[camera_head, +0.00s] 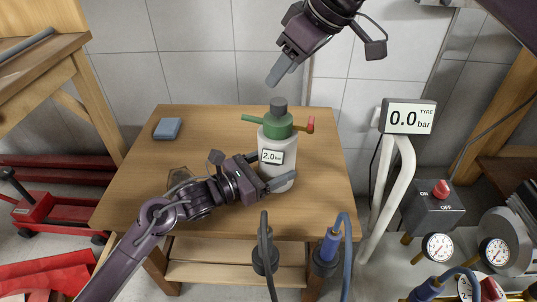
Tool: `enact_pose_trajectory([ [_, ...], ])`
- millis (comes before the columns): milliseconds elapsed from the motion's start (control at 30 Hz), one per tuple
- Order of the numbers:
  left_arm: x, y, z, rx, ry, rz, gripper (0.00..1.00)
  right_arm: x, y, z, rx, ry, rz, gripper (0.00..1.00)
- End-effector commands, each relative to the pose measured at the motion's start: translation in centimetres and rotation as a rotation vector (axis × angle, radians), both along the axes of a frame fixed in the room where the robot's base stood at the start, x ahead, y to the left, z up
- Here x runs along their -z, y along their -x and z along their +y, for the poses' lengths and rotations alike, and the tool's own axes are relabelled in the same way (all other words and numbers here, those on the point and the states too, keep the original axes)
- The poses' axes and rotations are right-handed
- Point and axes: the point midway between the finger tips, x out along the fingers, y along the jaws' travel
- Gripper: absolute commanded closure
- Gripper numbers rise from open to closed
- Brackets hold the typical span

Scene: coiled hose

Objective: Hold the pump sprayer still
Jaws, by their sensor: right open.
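The pump sprayer (278,141) stands upright on the wooden table, with a white body, green top, dark grey knob and a label reading 2.0 bar. My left gripper (270,170) reaches it from the left, low on its body. One grey finger lies across the front of the body and the other goes behind it, partly hidden; the gripper appears shut on the sprayer. My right gripper (279,69) hangs above and behind the sprayer, apart from it, open and empty, with its fingers pointing down and left.
A blue sponge-like block (167,129) lies at the table's (210,122) back left. A display reading 0.0 bar (408,117) stands right of the table. An on/off switch box (432,207) and gauges (438,247) are at lower right. Hoses (345,240) rise by the front edge.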

Motion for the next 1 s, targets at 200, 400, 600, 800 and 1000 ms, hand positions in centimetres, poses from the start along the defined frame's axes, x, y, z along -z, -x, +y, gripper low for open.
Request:
enact_pose_trajectory([
  [200, 0.04, 0.01, -0.01, 0.000, 0.000, 0.001, 0.65, -0.92, 0.02, 0.02, -0.001, 0.000, 0.000, 0.53],
  [400, 0.03, 0.00, 0.00, 0.000, 0.000, 0.001, 0.65, -0.90, 0.04, 0.02, 0.000, 0.000, 0.000, 0.53],
  [600, -0.12, -0.02, 0.00, 0.000, 0.001, -0.002, 0.01, -0.90, 0.04, 0.02, 0.000, 0.000, 0.000, 0.53],
  [800, 0.18, 0.02, 0.01, 0.000, -0.002, 0.004, 0.01, -0.87, 0.04, 0.01, 0.000, 0.000, 0.000, 0.53],
  [1000, 0.13, 0.20, 0.36, -0.001, -0.002, 0.003, 0.01, -0.99, 0.03, 0.01, 0.000, 0.000, 0.000, 0.53],
])
